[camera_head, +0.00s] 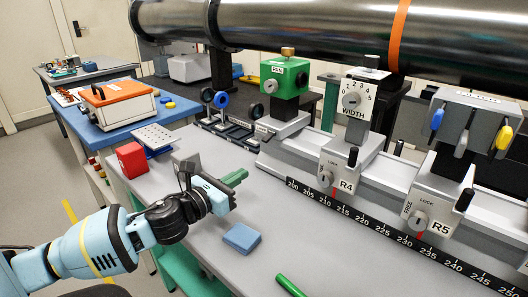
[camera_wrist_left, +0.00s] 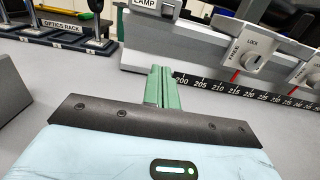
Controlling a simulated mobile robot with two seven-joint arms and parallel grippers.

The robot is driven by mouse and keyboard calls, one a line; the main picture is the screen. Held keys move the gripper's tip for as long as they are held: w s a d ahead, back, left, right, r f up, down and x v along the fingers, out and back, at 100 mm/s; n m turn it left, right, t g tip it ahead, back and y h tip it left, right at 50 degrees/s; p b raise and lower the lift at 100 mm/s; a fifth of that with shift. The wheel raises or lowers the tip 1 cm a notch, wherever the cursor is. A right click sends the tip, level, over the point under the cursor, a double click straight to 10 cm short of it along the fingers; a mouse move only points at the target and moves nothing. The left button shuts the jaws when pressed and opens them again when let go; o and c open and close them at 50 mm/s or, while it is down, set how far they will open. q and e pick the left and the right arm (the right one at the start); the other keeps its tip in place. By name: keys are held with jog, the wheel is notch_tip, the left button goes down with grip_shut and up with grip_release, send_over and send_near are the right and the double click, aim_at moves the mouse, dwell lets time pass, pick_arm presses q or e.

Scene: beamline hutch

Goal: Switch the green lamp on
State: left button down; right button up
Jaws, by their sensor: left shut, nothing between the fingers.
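The green lamp (camera_head: 286,78) is a green box with a brass knob on top and a round silver knob on its front. It stands on a grey carriage at the far end of the bench rail. A small plate reading LAMP (camera_wrist_left: 145,3) shows at the top of the left wrist view, on the grey mount; the lamp body is out of that view. My left gripper (camera_head: 237,178) is shut and empty over the grey table, in front of and below the lamp, clear of it. Its green fingers (camera_wrist_left: 160,88) are together in the left wrist view. My right gripper is not in view.
A blue block (camera_head: 242,238), a red block (camera_head: 131,160) and a green rod (camera_head: 290,286) lie on the table. The optics rack (camera_head: 228,128) stands left of the lamp. Carriages R4 (camera_head: 345,165) and R5 (camera_head: 432,205) sit along the scaled rail. A steel pipe (camera_head: 300,30) runs overhead.

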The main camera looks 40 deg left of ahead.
aim_at(268, 137)
pick_arm(q)
jog(key=shift+w, duration=0.1)
jog(key=w, duration=0.9)
jog(key=shift+w+d+r+p, duration=0.1)
jog(key=shift+w+d+p, duration=0.2)
jog(key=shift+w+d, duration=0.1)
jog(key=r, duration=0.1)
jog(key=s+r+p, duration=0.1)
jog(key=r, duration=0.1)
jog(key=shift+s+r, duration=0.15)
jog(key=shift+r, duration=0.2)
jog(key=shift+s+r+g+p, duration=0.1)
jog(key=shift+r+g+p, duration=0.2)
jog(key=shift+p, duration=0.8)
